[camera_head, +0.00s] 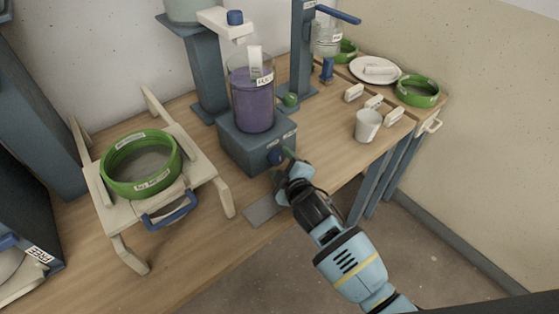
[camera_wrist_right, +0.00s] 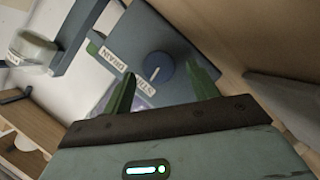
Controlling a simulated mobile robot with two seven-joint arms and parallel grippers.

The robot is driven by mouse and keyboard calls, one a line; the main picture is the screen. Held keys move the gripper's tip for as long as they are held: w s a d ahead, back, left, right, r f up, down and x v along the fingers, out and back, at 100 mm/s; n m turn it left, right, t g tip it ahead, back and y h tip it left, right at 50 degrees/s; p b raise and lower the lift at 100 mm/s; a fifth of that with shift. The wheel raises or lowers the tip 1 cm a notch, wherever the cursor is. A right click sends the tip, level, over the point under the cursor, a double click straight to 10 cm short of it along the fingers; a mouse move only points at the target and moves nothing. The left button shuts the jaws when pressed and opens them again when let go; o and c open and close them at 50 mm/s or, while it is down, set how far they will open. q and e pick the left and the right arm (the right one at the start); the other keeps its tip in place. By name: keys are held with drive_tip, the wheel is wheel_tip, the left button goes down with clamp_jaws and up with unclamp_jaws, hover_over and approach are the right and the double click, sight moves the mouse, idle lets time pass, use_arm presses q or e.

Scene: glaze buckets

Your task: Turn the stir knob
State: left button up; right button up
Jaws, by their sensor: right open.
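The stir knob (camera_wrist_right: 158,67) is a round blue knob with a white mark on the front of a blue-grey box (camera_wrist_right: 150,30), near a STIR label (camera_wrist_right: 140,84) and a DRAIN label (camera_wrist_right: 113,59). In the head view the knob (camera_head: 276,156) is partly hidden by my gripper. My right gripper (camera_head: 283,163) is open in front of the box. In the right wrist view its two green fingers (camera_wrist_right: 160,75) stand on either side of the knob. I cannot tell whether they touch it. A clear vessel of purple glaze (camera_head: 253,106) stands on the box. My left gripper is not in view.
A green ring (camera_head: 140,185) sits on a wooden stand (camera_head: 205,165) at the left. A white cup (camera_head: 367,126), small labelled blocks (camera_head: 353,93), a white plate (camera_head: 359,68) and another green ring (camera_head: 418,91) are at the right. A grey plate (camera_head: 263,209) lies near the table's front edge.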

drive_tip(key=v, duration=0.4)
drive_tip(key=shift+s+d+r+p, duration=0.15)
drive_tip(key=shift+s+r+p, duration=0.05)
drive_tip(key=shift+s+p, duration=0.15)
drive_tip(key=shift+s+d+r, duration=0.1)
drive_tip(key=shift+s, duration=0.4)
